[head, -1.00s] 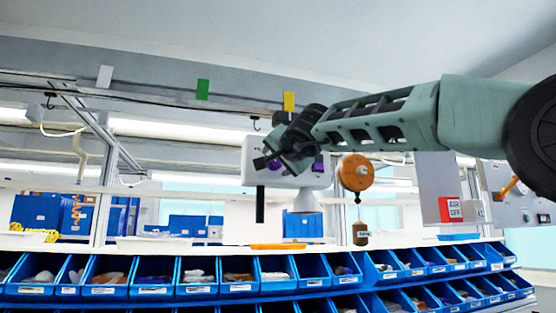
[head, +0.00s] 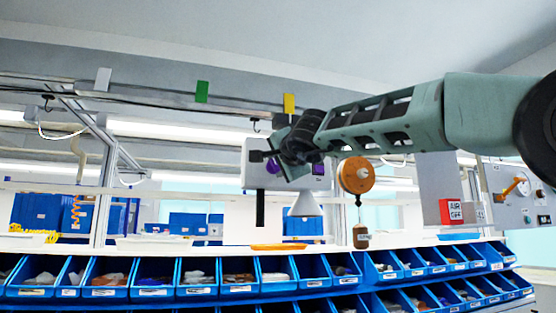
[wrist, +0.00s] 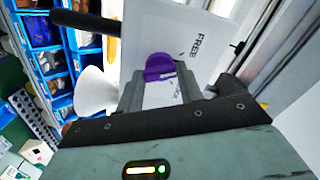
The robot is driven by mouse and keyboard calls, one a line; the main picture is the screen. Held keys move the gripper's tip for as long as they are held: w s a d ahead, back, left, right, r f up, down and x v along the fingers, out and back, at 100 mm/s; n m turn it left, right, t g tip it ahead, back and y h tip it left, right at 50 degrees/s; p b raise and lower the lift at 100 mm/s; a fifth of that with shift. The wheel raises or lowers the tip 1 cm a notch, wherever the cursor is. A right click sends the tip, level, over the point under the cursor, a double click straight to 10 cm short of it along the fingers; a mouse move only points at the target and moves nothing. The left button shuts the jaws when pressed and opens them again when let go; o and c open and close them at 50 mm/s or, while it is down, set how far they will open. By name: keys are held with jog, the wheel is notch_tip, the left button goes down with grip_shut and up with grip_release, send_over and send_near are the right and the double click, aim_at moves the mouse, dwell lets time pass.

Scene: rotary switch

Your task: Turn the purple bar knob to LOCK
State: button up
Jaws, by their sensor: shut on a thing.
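The purple bar knob (wrist: 160,67) sits on the face of a white box (wrist: 150,45) in the wrist view. My gripper (wrist: 159,82) is shut on the knob, with one finger on either side of it. The word FREE is readable on the box face, to the right of the knob. Another label below the knob is partly hidden by a finger and cannot be read. In the head view my gripper (head: 268,160) is at the front of the white box (head: 250,179), and the purple knob (head: 274,166) shows only as a small patch beside it.
A second purple patch (head: 318,168) shows on the box's right part. A black bar (head: 260,208) and a white cone (head: 305,204) hang below the box. An orange reel (head: 356,175) with a hanging weight is close under my arm. Blue bins (head: 235,285) line the bench below.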

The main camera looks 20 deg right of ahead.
jog(key=m+p, duration=0.1)
jog(key=m, duration=0.2)
jog(key=shift+m, duration=0.4)
jog(key=m, duration=0.3)
jog(key=shift+m+p, duration=0.3)
jog(key=m, duration=0.3)
jog(key=shift+f+m, duration=0.1)
jog(key=shift+m, duration=1.8)
jog(key=o, duration=1)
jog(key=shift+s, duration=0.1)
